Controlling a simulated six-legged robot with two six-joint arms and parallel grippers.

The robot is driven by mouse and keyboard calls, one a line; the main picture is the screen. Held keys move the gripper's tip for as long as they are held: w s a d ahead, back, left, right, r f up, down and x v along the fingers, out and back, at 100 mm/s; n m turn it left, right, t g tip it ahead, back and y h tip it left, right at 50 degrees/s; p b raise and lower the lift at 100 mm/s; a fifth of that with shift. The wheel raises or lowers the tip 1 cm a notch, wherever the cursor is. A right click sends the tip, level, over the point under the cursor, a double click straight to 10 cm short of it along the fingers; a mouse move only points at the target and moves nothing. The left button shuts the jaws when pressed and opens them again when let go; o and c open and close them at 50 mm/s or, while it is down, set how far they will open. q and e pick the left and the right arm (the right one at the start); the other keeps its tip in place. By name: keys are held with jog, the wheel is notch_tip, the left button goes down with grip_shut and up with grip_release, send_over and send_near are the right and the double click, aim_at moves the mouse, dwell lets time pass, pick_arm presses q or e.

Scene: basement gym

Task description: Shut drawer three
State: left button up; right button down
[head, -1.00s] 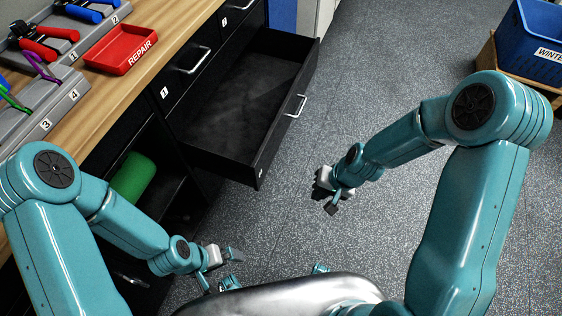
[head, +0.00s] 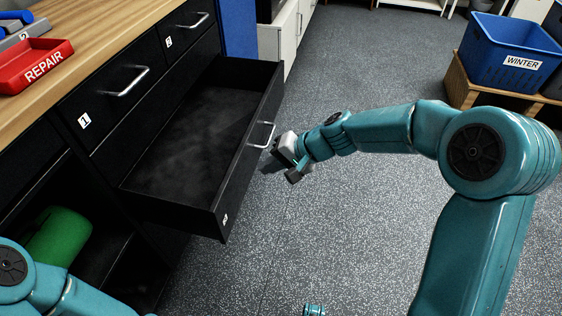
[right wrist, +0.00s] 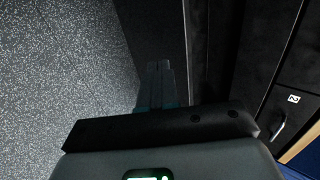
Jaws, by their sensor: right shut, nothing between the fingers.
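Drawer three (head: 228,182) is the black drawer pulled far out of the workbench cabinet, below drawer one (head: 122,82). Its inside looks empty, and its small front label (head: 225,219) is hard to read. A silver handle (head: 262,135) is on its front. My right gripper (head: 283,155) is shut and empty, just outside the drawer front by the handle. In the right wrist view, its closed fingers (right wrist: 160,75) show against the dark drawer front (right wrist: 152,30); I cannot tell whether they touch it. My left gripper is out of view.
A red REPAIR tray (head: 36,64) sits on the wooden worktop (head: 110,35). A green roll (head: 60,238) lies in the open shelf below. A blue WINTER crate (head: 508,52) stands at the far right. The speckled floor (head: 350,220) beside the drawer is clear.

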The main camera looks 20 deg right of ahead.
aim_at(235, 170)
jog(key=w+a, duration=0.1)
jog(key=w+a+f, duration=0.1)
jog(key=a, duration=0.1)
jog(key=a+f, duration=0.1)
jog(key=shift+w+a, duration=0.2)
jog(key=shift+w, duration=0.2)
jog(key=shift+w+a, duration=0.3)
jog(key=shift+a, duration=0.05)
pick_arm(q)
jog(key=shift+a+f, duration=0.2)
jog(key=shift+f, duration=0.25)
pick_arm(e)
jog(key=shift+r, duration=0.1)
jog(key=shift+a, duration=0.1)
